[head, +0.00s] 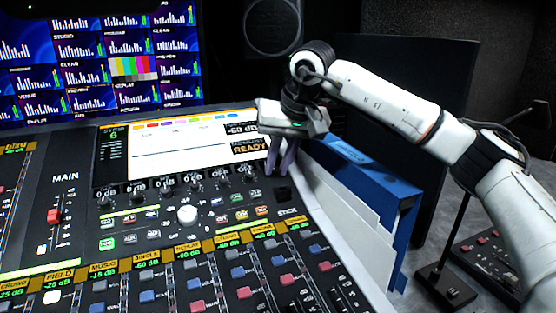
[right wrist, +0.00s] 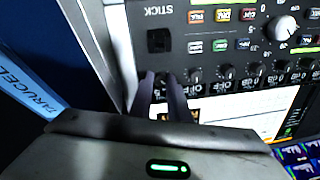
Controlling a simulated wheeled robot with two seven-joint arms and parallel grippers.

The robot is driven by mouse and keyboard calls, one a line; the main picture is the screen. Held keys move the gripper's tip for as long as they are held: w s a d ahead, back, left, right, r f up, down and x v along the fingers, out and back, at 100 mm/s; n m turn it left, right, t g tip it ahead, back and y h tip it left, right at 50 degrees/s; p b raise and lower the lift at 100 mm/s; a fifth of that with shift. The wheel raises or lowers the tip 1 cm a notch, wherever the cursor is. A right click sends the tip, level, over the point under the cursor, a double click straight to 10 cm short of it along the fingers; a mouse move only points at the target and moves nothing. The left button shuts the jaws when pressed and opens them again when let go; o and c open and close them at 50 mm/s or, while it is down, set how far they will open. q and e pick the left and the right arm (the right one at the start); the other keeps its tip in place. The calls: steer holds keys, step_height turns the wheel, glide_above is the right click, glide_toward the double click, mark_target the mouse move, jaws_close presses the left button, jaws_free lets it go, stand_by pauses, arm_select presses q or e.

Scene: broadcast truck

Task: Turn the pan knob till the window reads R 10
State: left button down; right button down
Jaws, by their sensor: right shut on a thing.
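My right gripper (head: 281,172) reaches down to the right end of the row of small dark knobs on the mixing console. In the right wrist view its two dark fingers (right wrist: 160,96) are closed around a small dark knob (right wrist: 163,78), which they largely hide. I take this to be the pan knob, but I can read no label on it. The console screen (head: 165,148) shows "-60 dB" and "READY" at its right side. I cannot make out a window with an R or L reading. My left gripper is out of view.
A square black stick control (head: 283,194) sits close below the gripper. A white knob (head: 187,214), lit buttons and coloured faders (head: 245,293) cover the console (head: 75,160). A blue binder (head: 365,170) stands to the right. Monitors (head: 130,68) fill the back left.

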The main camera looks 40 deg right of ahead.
steer(key=m+p, duration=0.1)
steer(key=m, duration=0.1)
steer(key=shift+m, duration=1.2)
steer(key=m, duration=0.2)
steer(key=m+p, duration=0.1)
steer(key=m, duration=0.2)
steer(key=shift+s+a+t+h, duration=0.1)
steer(key=shift+t+h, duration=0.2)
steer(key=shift+m, duration=0.3)
steer(key=c, duration=1.7)
jaws_free()
